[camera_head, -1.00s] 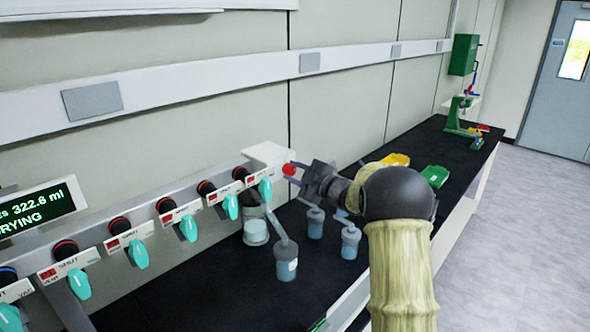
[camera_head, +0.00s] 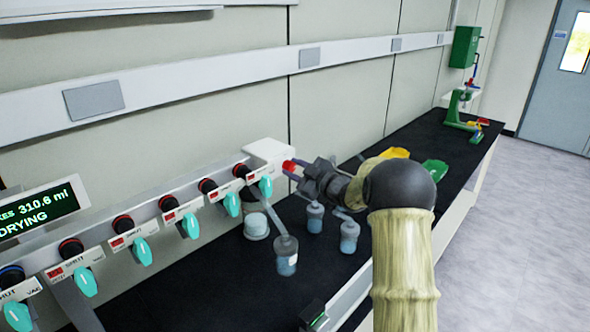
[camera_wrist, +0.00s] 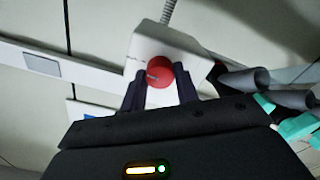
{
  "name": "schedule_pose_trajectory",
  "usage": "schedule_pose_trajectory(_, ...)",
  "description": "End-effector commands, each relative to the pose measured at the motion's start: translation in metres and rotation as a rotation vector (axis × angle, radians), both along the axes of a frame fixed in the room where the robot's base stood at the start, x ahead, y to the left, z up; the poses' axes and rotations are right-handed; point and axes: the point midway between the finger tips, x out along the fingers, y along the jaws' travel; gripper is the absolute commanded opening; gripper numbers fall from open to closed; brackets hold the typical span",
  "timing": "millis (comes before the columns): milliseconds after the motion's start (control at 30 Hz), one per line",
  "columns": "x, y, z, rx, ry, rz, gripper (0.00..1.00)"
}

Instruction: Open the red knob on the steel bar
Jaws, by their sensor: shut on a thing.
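The red knob (camera_head: 288,166) sticks out from the white end block (camera_head: 266,149) of the steel bar (camera_head: 180,196). My gripper (camera_head: 292,172) reaches it from the right, with its fingers at the knob. In the wrist view the red knob (camera_wrist: 162,71) sits between the two dark fingertips of my gripper (camera_wrist: 160,84), one on each side, and they are shut on it. Part of the knob's side is covered by the fingers. I cannot tell from these frames how far the knob is turned.
Several black valves with teal handles (camera_head: 232,204) line the bar to the left. A yellow tray (camera_head: 395,153) and a green tray (camera_head: 435,168) lie beyond. A display (camera_head: 38,209) reads DRYING.

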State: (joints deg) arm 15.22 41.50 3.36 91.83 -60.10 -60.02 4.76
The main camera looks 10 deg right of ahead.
Motion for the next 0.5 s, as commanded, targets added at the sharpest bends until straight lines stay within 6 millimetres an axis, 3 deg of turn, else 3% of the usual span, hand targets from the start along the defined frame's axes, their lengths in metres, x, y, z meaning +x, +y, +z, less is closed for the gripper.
schedule_pose_trajectory(33, -0.0003, -0.0004, -0.0029, -0.001, 0.006, -0.001, 0.08)
schedule_pose_trajectory(67, -0.0003, -0.0004, -0.0029, -0.001, 0.006, -0.001, 0.32)
schedule_pose_trajectory(167, -0.0002, -0.0003, -0.0024, 0.000, 0.005, 0.000, 0.52)
schedule_pose_trajectory(500, -0.0015, -0.0014, -0.0011, -0.001, 0.001, -0.001, 0.52)
